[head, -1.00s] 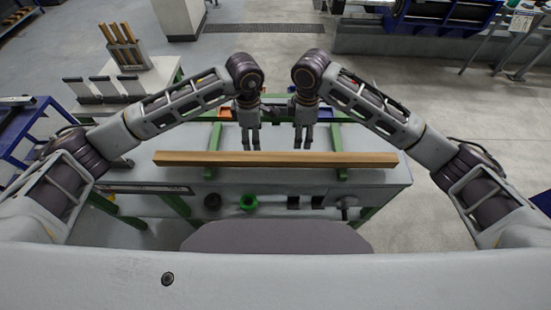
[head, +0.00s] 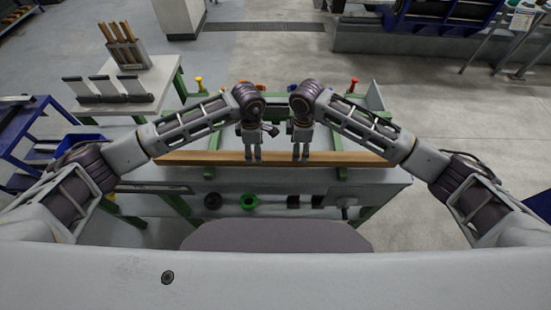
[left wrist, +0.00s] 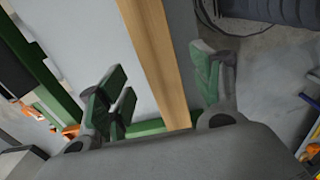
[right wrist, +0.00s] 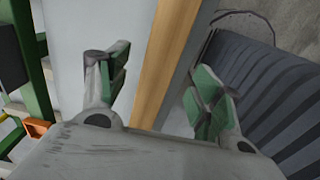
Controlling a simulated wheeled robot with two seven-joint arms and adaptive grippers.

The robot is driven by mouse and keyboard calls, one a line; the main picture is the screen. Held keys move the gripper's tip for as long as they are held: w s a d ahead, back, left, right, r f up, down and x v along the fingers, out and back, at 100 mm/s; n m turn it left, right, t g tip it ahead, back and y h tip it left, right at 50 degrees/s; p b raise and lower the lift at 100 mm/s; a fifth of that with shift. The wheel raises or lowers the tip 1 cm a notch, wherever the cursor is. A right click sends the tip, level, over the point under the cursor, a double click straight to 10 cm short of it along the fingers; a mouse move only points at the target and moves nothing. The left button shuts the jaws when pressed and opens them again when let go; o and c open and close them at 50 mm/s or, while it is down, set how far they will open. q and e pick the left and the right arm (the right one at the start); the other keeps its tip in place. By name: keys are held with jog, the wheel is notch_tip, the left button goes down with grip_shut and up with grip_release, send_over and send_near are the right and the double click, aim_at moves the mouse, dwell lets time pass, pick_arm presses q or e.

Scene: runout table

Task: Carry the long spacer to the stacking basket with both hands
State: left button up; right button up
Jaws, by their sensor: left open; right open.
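The long spacer (head: 205,158) is a straight wooden bar lying crosswise on the work table in the head view. My left gripper (head: 252,158) and my right gripper (head: 301,158) point down at its middle, close together. In the left wrist view the spacer (left wrist: 152,55) runs between the open, apart fingers. In the right wrist view the spacer (right wrist: 172,65) also passes between the open fingers. Neither gripper is closed on it. I cannot clearly pick out the stacking basket; a green frame (head: 376,97) behind my arms is partly hidden.
Left stand a side table with grey holders (head: 105,90) and a block of wooden-handled tools (head: 124,50). Open floor lies right (head: 450,110).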

pick_arm(q)
jog(key=shift+f, duration=2.65)
pick_arm(e)
jog(key=shift+f, duration=2.7)
pick_arm(q)
grip_shut()
pick_arm(e)
grip_shut()
